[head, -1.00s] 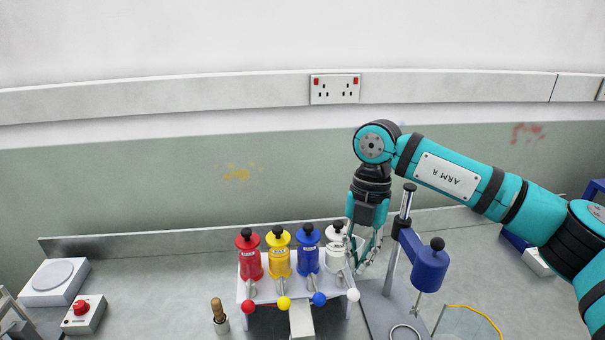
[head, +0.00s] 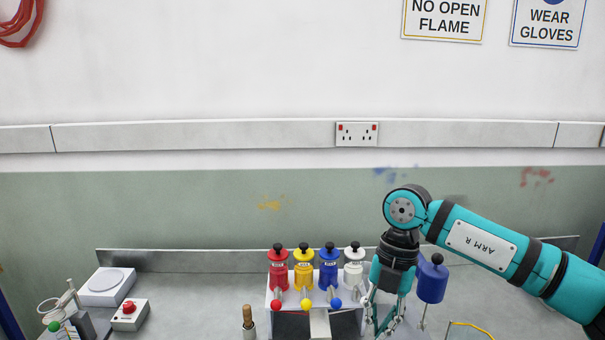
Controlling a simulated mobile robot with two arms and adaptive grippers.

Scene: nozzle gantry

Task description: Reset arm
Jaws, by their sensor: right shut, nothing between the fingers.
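My right arm, teal and black with the label ARM R, comes in from the right in the head view. Its gripper (head: 380,327) points down, shut and empty, just right of the bottle rack, and partly hides the blue stirrer-like unit (head: 432,280). The rack (head: 345,314) holds a red bottle (head: 278,270), a yellow bottle (head: 303,270), a blue bottle (head: 329,270) and a white bottle (head: 353,270), all upright with black knobs. Coloured balls sit on the levers in front of them. The fingertips are near the picture's lower edge. My left gripper is not in view.
At left on the bench (head: 200,290) stand a white plate device (head: 107,285) and a box with a red button (head: 129,313). A wooden-handled tool (head: 247,318) stands left of the rack.

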